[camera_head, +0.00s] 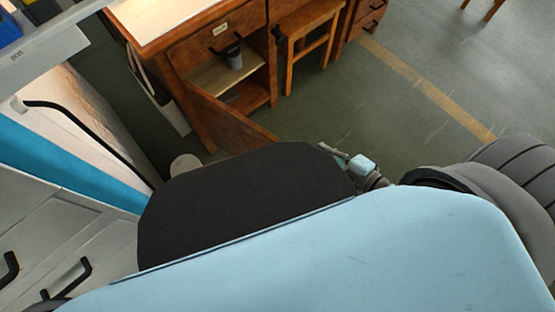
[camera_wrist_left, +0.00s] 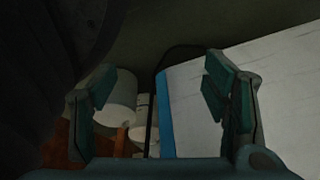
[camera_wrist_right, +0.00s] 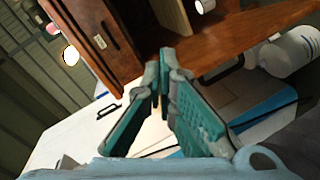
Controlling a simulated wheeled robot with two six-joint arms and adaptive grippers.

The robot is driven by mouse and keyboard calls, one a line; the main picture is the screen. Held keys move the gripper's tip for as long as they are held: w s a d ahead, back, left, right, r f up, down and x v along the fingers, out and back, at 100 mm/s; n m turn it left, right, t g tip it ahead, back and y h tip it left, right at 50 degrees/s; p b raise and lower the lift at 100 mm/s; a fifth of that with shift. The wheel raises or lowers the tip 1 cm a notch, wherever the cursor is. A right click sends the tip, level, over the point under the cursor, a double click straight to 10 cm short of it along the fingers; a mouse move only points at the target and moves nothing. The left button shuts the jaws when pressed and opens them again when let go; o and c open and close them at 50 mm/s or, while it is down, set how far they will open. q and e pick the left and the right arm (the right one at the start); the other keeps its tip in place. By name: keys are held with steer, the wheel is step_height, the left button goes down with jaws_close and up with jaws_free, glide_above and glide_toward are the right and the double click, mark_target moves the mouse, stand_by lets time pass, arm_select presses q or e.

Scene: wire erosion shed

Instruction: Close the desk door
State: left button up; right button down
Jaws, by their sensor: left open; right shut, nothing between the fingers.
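The wooden desk (camera_head: 187,60) stands at the top of the head view. Its door (camera_head: 232,128) is swung open below the compartment, and its lower end is hidden behind my body. In the right wrist view the door (camera_wrist_right: 235,45) shows as a broad brown panel. My right gripper (camera_head: 328,150) is small in the head view, right of the door's visible end. In the right wrist view its fingers (camera_wrist_right: 160,55) are shut and empty, overlapping the door's edge in the picture; contact cannot be told. My left gripper (camera_wrist_left: 160,90) is open and empty, seen only in the left wrist view.
A grey cup (camera_head: 234,59) stands on the compartment shelf. A wooden stool (camera_head: 290,48) is right of the compartment. White cabinets with black handles (camera_head: 70,275) fill the left. A white cylinder (camera_wrist_left: 115,95) shows in the left wrist view. Green floor lies open at the right.

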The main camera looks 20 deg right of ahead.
steer(key=s+a+r+n+g+y+b, duration=0.1)
steer(key=s+a+n+g+y+b, duration=0.25)
steer(key=a+n+y+b, duration=0.45)
arm_select(q)
steer(key=w+f+t+p, duration=0.1)
steer(key=w+f, duration=0.3)
steer(key=f, duration=0.4)
steer(key=shift+w+d, duration=0.35)
arm_select(e)
steer(key=n, duration=0.3)
glide_above(276, 151)
steer(key=s, duration=0.3)
steer(key=shift+w+a+r, duration=0.25)
steer(key=shift+a+r, duration=0.05)
steer(key=shift+a, duration=0.15)
arm_select(q)
steer(key=shift+f, duration=0.1)
arm_select(e)
steer(key=shift+d, duration=0.1)
